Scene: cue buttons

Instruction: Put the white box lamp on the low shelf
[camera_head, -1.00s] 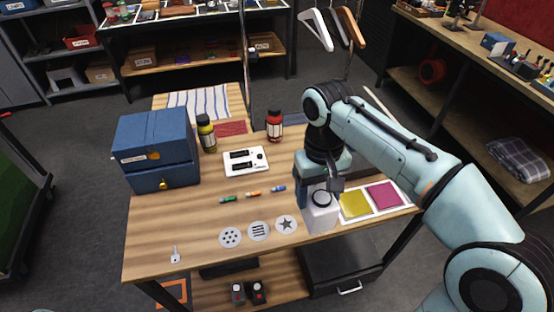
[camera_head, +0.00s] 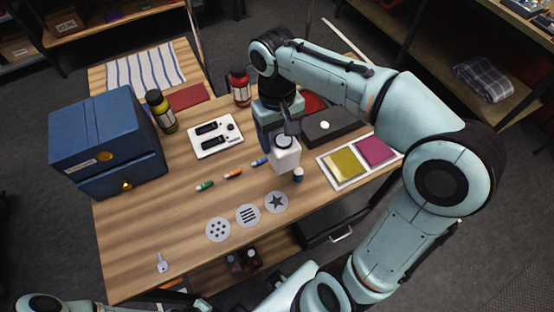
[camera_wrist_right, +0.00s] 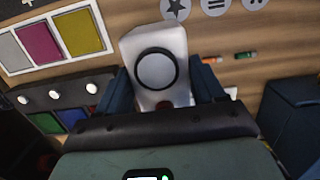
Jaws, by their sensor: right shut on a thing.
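The white box lamp (camera_head: 285,158), with a dark ring and round button on its top, is held between the fingers of my right gripper (camera_head: 284,140). In the right wrist view the lamp (camera_wrist_right: 152,42) sits between both dark blue fingers. It is over the right half of the table, behind the star disc; its height above the top is hard to judge. The low shelf (camera_head: 205,272) is the wooden board under the table's front edge, mostly hidden by the tabletop. My left gripper is out of view.
A blue drawer box (camera_head: 105,135) stands at left. A white switch panel (camera_head: 215,137), bottles, markers and round discs (camera_head: 248,215) lie on the table. Two dark items (camera_head: 243,260) are on the low shelf.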

